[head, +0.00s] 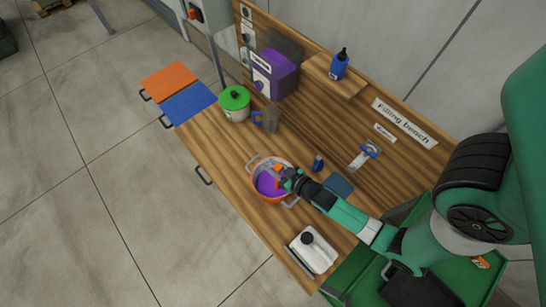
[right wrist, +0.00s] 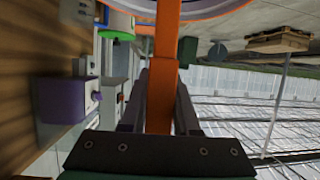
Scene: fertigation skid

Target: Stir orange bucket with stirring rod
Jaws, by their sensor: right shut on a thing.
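The orange bucket (head: 267,201) stands on the wooden bench, with two side handles and purple contents (head: 267,185). My right gripper (head: 284,178) is over the bucket's right side. It is shut on the orange stirring rod (right wrist: 166,45), which runs from between the fingers towards the bucket in the right wrist view. The bucket's rim (right wrist: 215,13) shows at the top of that view. The rod's lower end is hidden, so I cannot tell how deep it reaches. My left gripper is not in view.
A green-lidded pot (head: 234,103), a grey jug (head: 271,117) and a purple dispenser (head: 275,75) stand behind the bucket. A small blue bottle (head: 318,162) is close to my right arm. A white canister (head: 312,254) stands nearer the front edge. Bench space left of the bucket is clear.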

